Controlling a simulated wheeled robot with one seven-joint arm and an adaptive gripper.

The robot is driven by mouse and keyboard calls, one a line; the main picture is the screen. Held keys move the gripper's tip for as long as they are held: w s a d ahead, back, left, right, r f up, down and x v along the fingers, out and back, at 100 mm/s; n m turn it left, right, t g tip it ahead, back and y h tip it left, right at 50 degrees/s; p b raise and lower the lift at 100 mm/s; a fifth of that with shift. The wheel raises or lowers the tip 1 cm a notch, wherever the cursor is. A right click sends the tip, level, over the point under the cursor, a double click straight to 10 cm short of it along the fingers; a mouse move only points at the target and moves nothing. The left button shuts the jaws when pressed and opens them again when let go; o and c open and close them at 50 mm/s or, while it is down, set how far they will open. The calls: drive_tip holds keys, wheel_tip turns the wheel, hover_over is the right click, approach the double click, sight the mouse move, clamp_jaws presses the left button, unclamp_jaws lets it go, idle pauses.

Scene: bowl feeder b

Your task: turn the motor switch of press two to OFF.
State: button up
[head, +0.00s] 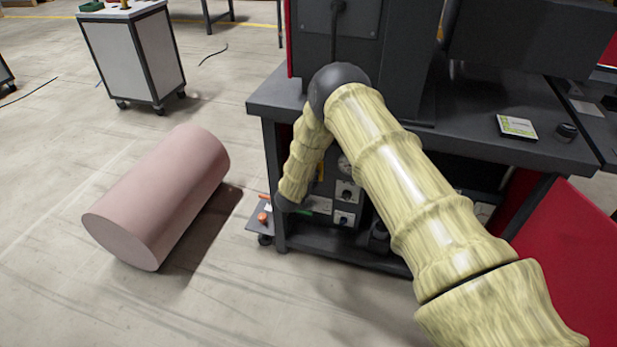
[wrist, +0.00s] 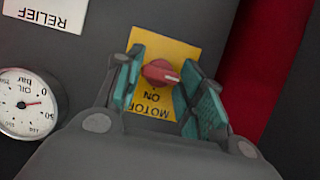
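The motor switch (wrist: 160,72) is a red knob on a yellow plate (wrist: 152,110) in the wrist view. The knob's white mark points right and slightly down, not straight at the word ON. In the head view my arm reaches down to the press front, and the knob is hidden. No press number is readable.
A gauge marked OIL bar (wrist: 27,104) and a RELIEF label (wrist: 52,12) lie left of the switch. A red panel (wrist: 275,60) is at its right. In the head view, a dark bench top (head: 480,135) overhangs the controls; a pink cylinder (head: 160,195) lies on the floor.

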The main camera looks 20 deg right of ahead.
drive_tip(key=shift+o, duration=1.3)
drive_tip(key=v, duration=1.2)
drive_tip(key=shift+a+f, duration=0.1)
